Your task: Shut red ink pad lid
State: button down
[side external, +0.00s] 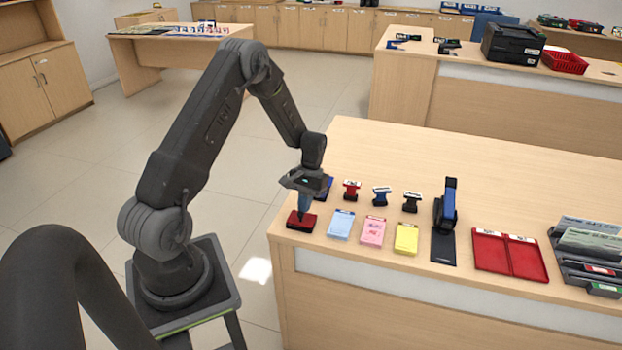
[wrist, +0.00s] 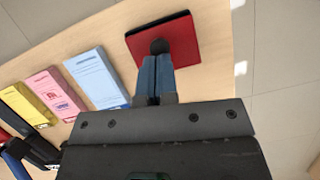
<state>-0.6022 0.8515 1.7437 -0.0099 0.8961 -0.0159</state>
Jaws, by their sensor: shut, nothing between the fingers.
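The red ink pad (side external: 293,223) sits near the left front corner of the counter. Its red top lies flat over a dark base, so the lid looks down. In the wrist view the red lid (wrist: 182,42) fills the upper middle, with a dark edge on its far left side. My gripper (side external: 302,216) points down over the pad with its fingers shut and empty. The dark fingertips (wrist: 159,47) are at the lid's near part and hide a little of it. They look to touch it, but I cannot tell for sure.
To the right lie blue (side external: 341,224), pink (side external: 372,231) and yellow (side external: 406,239) pads of slips. Several stamps, including a red one (side external: 351,190), stand behind them. A blue item (side external: 325,189) is partly hidden behind my gripper. Farther right is a red tray (side external: 490,251).

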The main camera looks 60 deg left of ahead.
jog(key=w+a, duration=0.2)
jog(key=shift+w+r, duration=0.2)
jog(key=shift+w, duration=0.15)
jog(key=w+a+v, duration=0.1)
jog(key=v, duration=1)
jog(key=x, duration=1)
jog(key=shift+s+d+f, duration=0.25)
jog(key=shift+s+d, duration=0.2)
jog(key=shift+s, duration=0.15)
jog(key=shift+s+d+f, duration=0.2)
jog(key=shift+s+d, duration=0.25)
jog(key=shift+s, duration=0.15)
jog(key=shift+s+d+f, duration=0.1)
jog(key=shift+s+d, duration=0.3)
jog(key=shift+s, duration=0.15)
jog(key=shift+s+d, duration=0.7)
jog(key=shift+s, duration=0.1)
